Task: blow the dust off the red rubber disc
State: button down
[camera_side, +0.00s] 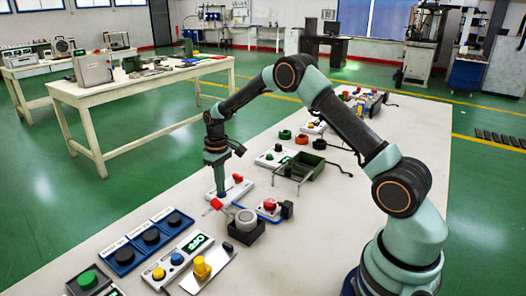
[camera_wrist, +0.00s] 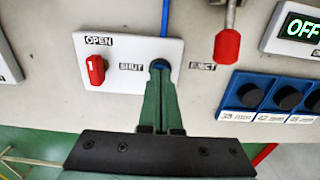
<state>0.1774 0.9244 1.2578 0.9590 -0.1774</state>
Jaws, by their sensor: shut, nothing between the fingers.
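A small red disc or ring (camera_side: 302,139), the likely red rubber disc, lies on the white bench beyond the arm, between a green one (camera_side: 285,134) and a black one (camera_side: 318,144). Dust on it is too small to tell. My gripper (camera_side: 221,193) is shut and empty, pointing down at a white panel (camera_side: 243,185), far from the disc. In the wrist view the fingertips (camera_wrist: 160,70) are over a dark blue round part of the panel, between the words SHUT and EJECT. Whether they touch it is unclear. The panel's red knob (camera_wrist: 96,70) is below OPEN.
A red-tipped lever (camera_wrist: 227,46) stands close to the right of the panel in the wrist view. A black box with a pale round top (camera_side: 245,222) is near my gripper. Blue units with black knobs (camera_side: 150,238) and an OFF display (camera_side: 197,243) are at the front.

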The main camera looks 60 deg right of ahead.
dwell(0.5)
notch_tip(320, 180, up, 11)
dwell(1.3)
jog(key=s+a+r+t, duration=0.3)
jog(key=s+a+r, duration=0.2)
jog(key=s+r, duration=0.55)
jog(key=s+a+t, duration=0.2)
jog(key=s+a, duration=0.2)
jog(key=s, duration=0.8)
jog(key=shift+s+t, duration=0.15)
jog(key=shift+t, duration=0.15)
